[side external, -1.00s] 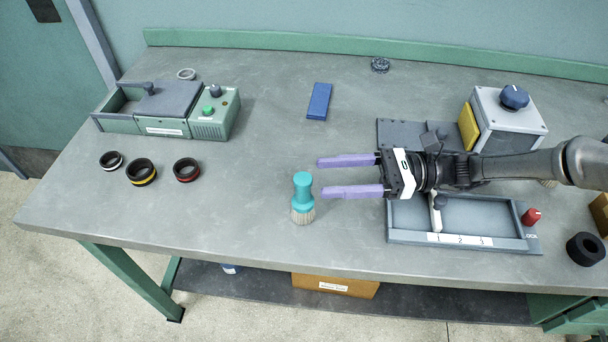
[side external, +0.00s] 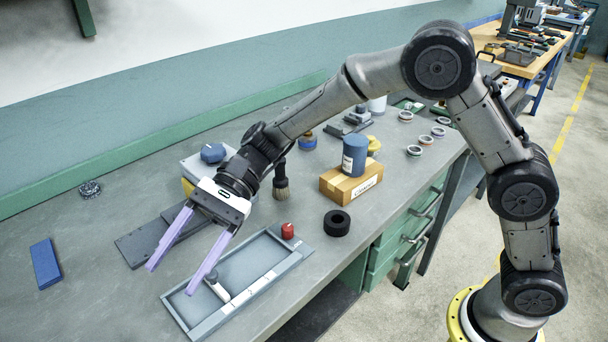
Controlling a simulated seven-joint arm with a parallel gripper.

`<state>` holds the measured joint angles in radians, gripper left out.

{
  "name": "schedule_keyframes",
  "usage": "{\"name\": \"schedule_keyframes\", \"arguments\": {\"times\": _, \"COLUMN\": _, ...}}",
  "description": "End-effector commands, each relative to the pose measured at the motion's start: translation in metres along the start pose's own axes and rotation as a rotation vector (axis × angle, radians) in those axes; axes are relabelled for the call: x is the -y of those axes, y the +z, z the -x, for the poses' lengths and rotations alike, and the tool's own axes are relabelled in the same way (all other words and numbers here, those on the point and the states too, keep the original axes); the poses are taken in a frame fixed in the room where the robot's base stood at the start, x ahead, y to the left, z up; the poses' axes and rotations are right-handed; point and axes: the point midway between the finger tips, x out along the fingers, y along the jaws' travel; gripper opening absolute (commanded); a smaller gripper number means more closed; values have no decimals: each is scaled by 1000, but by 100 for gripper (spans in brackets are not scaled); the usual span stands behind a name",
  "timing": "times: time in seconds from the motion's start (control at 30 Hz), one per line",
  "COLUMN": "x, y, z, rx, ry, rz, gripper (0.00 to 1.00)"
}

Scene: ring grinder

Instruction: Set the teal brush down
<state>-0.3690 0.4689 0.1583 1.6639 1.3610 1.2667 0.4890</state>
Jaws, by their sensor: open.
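The teal brush is outside the picture at this moment. My gripper (side external: 170,280) is open, its two lilac fingers spread apart with nothing between them. It hangs over the bench (side external: 90,300) near the dark flat plate (side external: 140,245) and the left end of the grey tray (side external: 245,262). The fingers point toward the lower left of the picture.
A blue block (side external: 45,263) lies at the left. A red knob (side external: 287,231), a black ring (side external: 337,223), a dark brush (side external: 281,184) and a cardboard box (side external: 350,182) with a blue cylinder (side external: 355,154) stand right of my gripper. Bare bench lies at lower left.

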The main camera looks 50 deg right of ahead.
Motion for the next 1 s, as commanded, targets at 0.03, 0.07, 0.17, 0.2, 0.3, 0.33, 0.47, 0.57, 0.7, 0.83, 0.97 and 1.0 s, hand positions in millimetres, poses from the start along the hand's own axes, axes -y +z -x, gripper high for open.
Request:
{"name": "schedule_keyframes", "arguments": {"times": 0.03, "x": -13, "y": 12, "z": 22, "rx": -65, "ry": 19, "rz": 75, "gripper": 63}}
{"name": "schedule_keyframes", "arguments": {"times": 0.07, "x": -22, "y": 17, "z": 33, "rx": -105, "ry": 35, "rz": 120, "gripper": 63}}
{"name": "schedule_keyframes", "arguments": {"times": 0.17, "x": -55, "y": 30, "z": 71, "rx": -243, "ry": 95, "rz": 266, "gripper": 63}}
{"name": "schedule_keyframes", "arguments": {"times": 0.2, "x": -68, "y": 33, "z": 86, "rx": -300, "ry": 120, "rz": 322, "gripper": 63}}
{"name": "schedule_keyframes", "arguments": {"times": 0.3, "x": -105, "y": 40, "z": 122, "rx": -446, "ry": 189, "rz": 461, "gripper": 63}}
{"name": "schedule_keyframes", "arguments": {"times": 0.33, "x": -116, "y": 41, "z": 133, "rx": -490, "ry": 211, "rz": 502, "gripper": 63}}
{"name": "schedule_keyframes", "arguments": {"times": 0.47, "x": -166, "y": 45, "z": 178, "rx": -687, "ry": 319, "rz": 667, "gripper": 63}}
{"name": "schedule_keyframes", "arguments": {"times": 0.57, "x": -204, "y": 45, "z": 210, "rx": -841, "ry": 415, "rz": 781, "gripper": 63}}
{"name": "schedule_keyframes", "arguments": {"times": 0.7, "x": -252, "y": 43, "z": 247, "rx": -1037, "ry": 561, "rz": 911, "gripper": 63}}
{"name": "schedule_keyframes", "arguments": {"times": 0.83, "x": -282, "y": 42, "z": 270, "rx": -1166, "ry": 676, "rz": 984, "gripper": 63}}
{"name": "schedule_keyframes", "arguments": {"times": 0.97, "x": -297, "y": 41, "z": 282, "rx": -1232, "ry": 745, "rz": 1019, "gripper": 63}}
{"name": "schedule_keyframes", "arguments": {"times": 1.0, "x": -300, "y": 40, "z": 284, "rx": -1241, "ry": 755, "rz": 1024, "gripper": 63}}
